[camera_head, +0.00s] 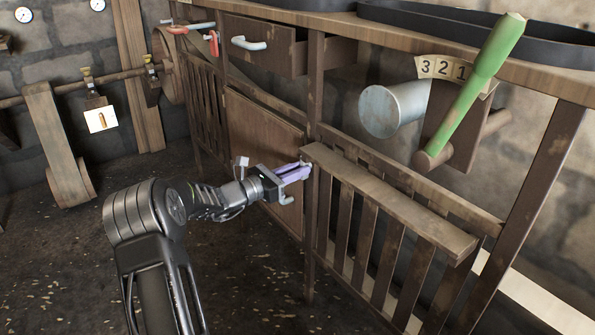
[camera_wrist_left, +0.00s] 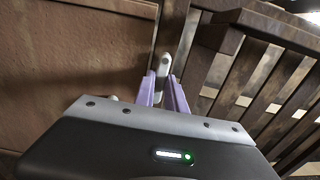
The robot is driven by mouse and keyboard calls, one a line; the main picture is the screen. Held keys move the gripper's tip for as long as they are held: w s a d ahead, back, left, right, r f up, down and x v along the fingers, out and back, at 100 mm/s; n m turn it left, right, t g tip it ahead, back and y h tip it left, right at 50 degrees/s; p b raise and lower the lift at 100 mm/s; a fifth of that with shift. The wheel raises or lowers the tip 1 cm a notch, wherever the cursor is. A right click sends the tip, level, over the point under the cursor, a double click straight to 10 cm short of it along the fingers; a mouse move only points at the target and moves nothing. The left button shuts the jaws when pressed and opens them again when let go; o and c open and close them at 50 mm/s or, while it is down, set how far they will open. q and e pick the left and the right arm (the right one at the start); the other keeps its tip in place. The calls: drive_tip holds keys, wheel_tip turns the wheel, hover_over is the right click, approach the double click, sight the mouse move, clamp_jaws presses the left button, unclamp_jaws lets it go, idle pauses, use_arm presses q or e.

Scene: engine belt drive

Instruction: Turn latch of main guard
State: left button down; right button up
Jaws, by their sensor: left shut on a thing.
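The small pale latch (camera_wrist_left: 163,65) sits at the wooden post between a brown solid panel (camera_head: 255,125) and a slatted wooden guard (camera_head: 385,200). I cannot tell for sure which of these is the main guard. My left gripper (camera_head: 302,170) reaches the post from the left, its purple fingers pointing at the latch. In the left wrist view, the fingers (camera_wrist_left: 165,88) are shut on the lower end of the latch, whose upper end stands up roughly upright. The fingers partly hide the latch. My right gripper is out of view.
A green lever (camera_head: 478,90) leans in front of number cards and beside a grey cylinder (camera_head: 392,108). A drawer with a pale handle (camera_head: 249,43) and a red-handled latch (camera_head: 212,42) are above. Belt wheels (camera_head: 72,185) stand at left. The floor in front is free.

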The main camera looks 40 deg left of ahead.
use_arm(q)
drive_tip(key=shift+f, duration=0.1)
drive_tip(key=c, duration=1.4)
unclamp_jaws()
drive_tip(key=p+v, duration=0.2)
drive_tip(key=v, duration=0.6)
drive_tip(key=shift+w, duration=0.1)
